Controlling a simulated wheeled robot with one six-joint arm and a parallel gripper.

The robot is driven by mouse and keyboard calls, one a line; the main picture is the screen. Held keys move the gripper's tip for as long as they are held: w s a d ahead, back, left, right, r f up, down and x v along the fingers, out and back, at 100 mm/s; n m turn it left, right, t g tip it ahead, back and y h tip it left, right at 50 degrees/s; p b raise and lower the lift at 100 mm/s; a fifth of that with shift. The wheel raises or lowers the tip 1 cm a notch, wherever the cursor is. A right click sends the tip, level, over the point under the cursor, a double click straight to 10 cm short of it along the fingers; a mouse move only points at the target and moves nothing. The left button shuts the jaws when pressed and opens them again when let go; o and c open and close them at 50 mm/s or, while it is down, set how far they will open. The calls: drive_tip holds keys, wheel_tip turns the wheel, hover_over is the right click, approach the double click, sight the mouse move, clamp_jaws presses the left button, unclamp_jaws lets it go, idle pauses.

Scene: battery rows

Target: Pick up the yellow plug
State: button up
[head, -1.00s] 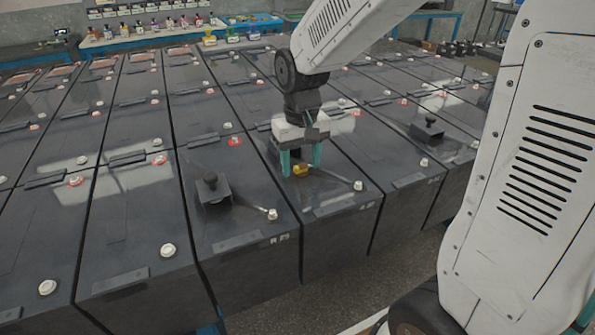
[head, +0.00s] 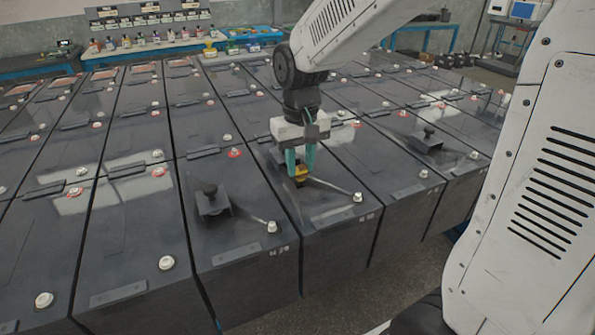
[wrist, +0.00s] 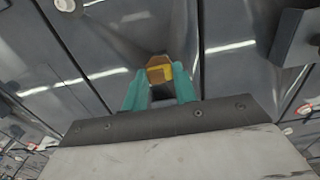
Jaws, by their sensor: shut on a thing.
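The yellow plug (head: 301,172) is a small yellow piece with a dark part under it, above the top of a dark battery block. In the wrist view the yellow plug (wrist: 160,71) sits between the tips of the two teal fingers. My gripper (head: 300,165) points down and is shut on the plug. In the wrist view my gripper (wrist: 160,90) has a finger on each side of it. Whether the plug's lower end touches the battery top I cannot tell.
Rows of dark battery blocks (head: 130,240) fill the floor, with pale round caps. A raised black fitting with a knob (head: 212,203) stands left of my gripper, another (head: 427,142) to the right. A bench with several small bottles (head: 155,40) is at the back.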

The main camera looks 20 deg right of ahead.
drive_tip(key=s+r, duration=0.2)
drive_tip(key=s, duration=1.4)
drive_tip(key=o, duration=0.3)
drive_tip(key=c, duration=0.3)
drive_tip(key=shift+r, duration=0.1)
drive_tip(key=shift+r, duration=0.7)
drive_tip(key=shift+r, duration=2.4)
